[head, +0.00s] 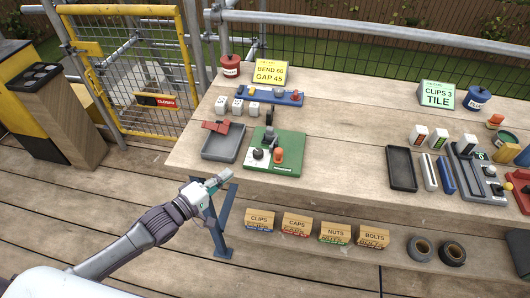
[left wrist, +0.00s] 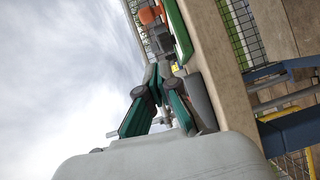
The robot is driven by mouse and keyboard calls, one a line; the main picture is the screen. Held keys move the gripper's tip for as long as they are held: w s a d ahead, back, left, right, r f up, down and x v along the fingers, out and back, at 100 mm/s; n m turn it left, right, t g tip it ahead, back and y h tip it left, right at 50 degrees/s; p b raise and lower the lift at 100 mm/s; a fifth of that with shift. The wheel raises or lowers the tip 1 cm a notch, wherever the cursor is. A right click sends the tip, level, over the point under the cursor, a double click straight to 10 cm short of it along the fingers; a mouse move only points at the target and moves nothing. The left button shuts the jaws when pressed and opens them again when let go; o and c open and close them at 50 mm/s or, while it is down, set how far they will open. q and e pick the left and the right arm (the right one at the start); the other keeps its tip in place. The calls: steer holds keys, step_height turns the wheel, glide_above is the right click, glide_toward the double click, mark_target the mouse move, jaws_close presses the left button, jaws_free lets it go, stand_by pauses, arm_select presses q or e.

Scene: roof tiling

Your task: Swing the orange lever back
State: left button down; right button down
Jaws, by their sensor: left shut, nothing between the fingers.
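The orange lever (head: 279,155) stands on a green board (head: 288,169) near the front edge of the workbench. A black round knob (head: 258,154) and a dark grey upright part (head: 270,131) are on the same board. My left gripper (head: 230,174) is shut and empty, just in front of the bench edge, left of the board and apart from the lever. In the left wrist view, the gripper (left wrist: 163,70) points toward the board (left wrist: 180,35), with the orange part (left wrist: 149,14) beyond its tips. My right gripper is not in view.
A grey tray (head: 224,144) with a red part lies left of the board. A blue rack (head: 268,97) and white blocks stand behind it. A dark tray (head: 401,169) lies to the right, with clear bench between. Labelled boxes (head: 297,226) sit on the lower shelf.

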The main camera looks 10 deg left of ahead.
mark_target(278, 151)
arm_select(q)
steer(key=shift+d+r, duration=0.2)
steer(key=shift+r, duration=0.35)
steer(key=x, duration=0.5)
steer(key=p+x, duration=0.1)
steer(key=x, duration=0.4)
steer(key=shift+r, duration=0.25)
steer(key=d, duration=0.1)
steer(key=d+p, duration=0.1)
steer(key=d, duration=0.1)
steer(key=shift+w+d+f, duration=0.15)
steer(key=shift+w, duration=0.2)
steer(key=shift+w+d+f, duration=0.1)
steer(key=shift+d, duration=0.25)
